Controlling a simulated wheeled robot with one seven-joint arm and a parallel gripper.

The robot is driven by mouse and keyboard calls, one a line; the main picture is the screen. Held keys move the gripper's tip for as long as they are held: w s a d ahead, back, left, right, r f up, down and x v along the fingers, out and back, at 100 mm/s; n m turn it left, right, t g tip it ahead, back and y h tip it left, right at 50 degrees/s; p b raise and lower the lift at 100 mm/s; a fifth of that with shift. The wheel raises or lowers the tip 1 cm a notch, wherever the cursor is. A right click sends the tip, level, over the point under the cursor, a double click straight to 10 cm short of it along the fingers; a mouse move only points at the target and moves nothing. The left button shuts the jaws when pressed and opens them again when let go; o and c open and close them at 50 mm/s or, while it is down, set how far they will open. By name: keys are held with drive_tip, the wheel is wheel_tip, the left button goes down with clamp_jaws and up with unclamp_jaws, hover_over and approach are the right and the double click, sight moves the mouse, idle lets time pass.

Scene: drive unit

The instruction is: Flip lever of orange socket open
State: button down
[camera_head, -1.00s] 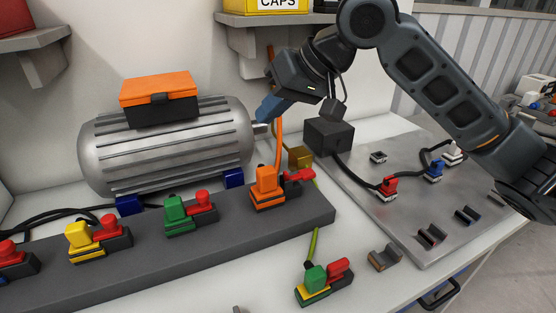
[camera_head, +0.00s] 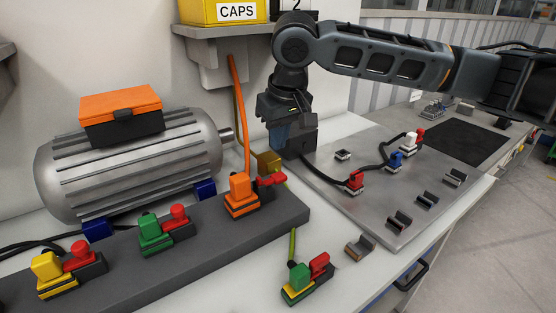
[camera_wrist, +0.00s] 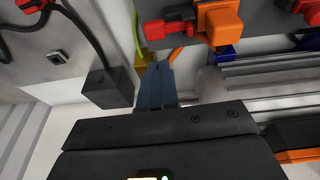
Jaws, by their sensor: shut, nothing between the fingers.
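The orange socket (camera_head: 240,196) stands at the right end of the grey rail. Its red lever (camera_head: 271,181) points out to the right and lies lower than the upright red knobs on the neighbouring sockets. In the wrist view the orange plug (camera_wrist: 220,22) and red lever (camera_wrist: 168,26) show upside down at the top. My gripper (camera_head: 277,140) points down behind and to the right of the orange socket, apart from it. In the wrist view its blue fingers (camera_wrist: 155,84) are together with nothing between them, apart from the lever.
An orange cable (camera_head: 240,115) rises from the orange socket. A dark box (camera_head: 303,141) stands close to my gripper. A grey motor (camera_head: 130,165) lies left. A green-yellow plug (camera_head: 300,278) with a red lever lies in front. A metal plate (camera_head: 390,210) with connectors is right.

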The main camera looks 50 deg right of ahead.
sight(280, 175)
drive_tip(key=x, duration=0.4)
drive_tip(key=s+p+x, duration=0.1)
drive_tip(key=x, duration=0.2)
drive_tip(key=shift+s+f, duration=0.1)
drive_tip(key=shift+f, duration=0.05)
drive_tip(key=shift+s+d+f+y, duration=0.15)
drive_tip(key=shift+d+f+y, duration=0.15)
drive_tip(key=shift+f+y, duration=0.5)
drive_tip(key=shift+f, duration=0.15)
